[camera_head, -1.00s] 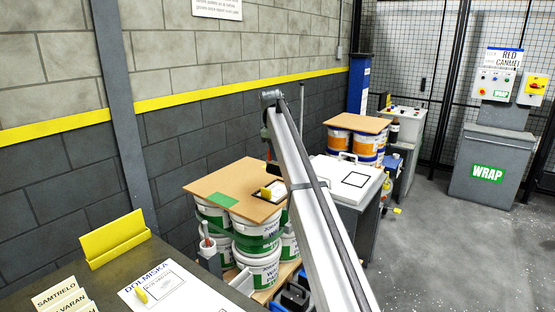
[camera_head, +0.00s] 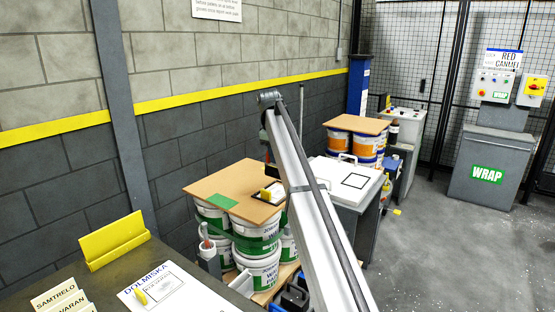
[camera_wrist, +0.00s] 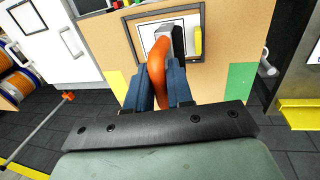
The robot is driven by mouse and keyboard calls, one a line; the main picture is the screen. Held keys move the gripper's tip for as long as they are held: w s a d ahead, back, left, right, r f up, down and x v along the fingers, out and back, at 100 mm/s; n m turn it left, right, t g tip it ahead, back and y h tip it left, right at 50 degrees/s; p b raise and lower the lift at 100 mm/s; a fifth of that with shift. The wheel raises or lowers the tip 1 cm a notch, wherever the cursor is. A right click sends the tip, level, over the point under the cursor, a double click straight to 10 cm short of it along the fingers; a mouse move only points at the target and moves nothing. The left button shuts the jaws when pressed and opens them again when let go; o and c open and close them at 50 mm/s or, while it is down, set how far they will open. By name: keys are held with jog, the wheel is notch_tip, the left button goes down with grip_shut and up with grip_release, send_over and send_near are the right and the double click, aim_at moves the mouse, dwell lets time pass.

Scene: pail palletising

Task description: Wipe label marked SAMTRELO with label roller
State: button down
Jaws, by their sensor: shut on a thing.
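My gripper (camera_wrist: 160,84) is shut on the orange handle of a roller-like tool (camera_wrist: 157,66). The tool's grey head (camera_wrist: 172,40) lies over a white label (camera_wrist: 152,34) in a black frame on a brown board (camera_wrist: 110,50). I cannot tell whether the head touches the label, and the label's writing is unreadable. A yellow piece (camera_wrist: 196,42) is right beside the head. In the head view, the board (camera_head: 215,183) lies on stacked pails, and my arm hides the gripper. A card reading SAMTRELO (camera_head: 57,294) stands at the lower left.
A yellow holder (camera_head: 113,239) and a DOLMISKA sheet (camera_head: 175,297) are on the dark desk at lower left. White pails (camera_head: 258,272) stand under the board. A white-topped cabinet (camera_head: 345,178) is right of it. The floor at right (camera_head: 450,265) is mostly clear.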

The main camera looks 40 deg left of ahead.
aim_at(276, 170)
jog(key=shift+f, duration=3.25)
jog(key=shift+w+f, duration=0.6)
jog(key=shift+w, duration=3.35)
jog(key=shift+s, duration=4)
jog(key=shift+r, duration=4.15)
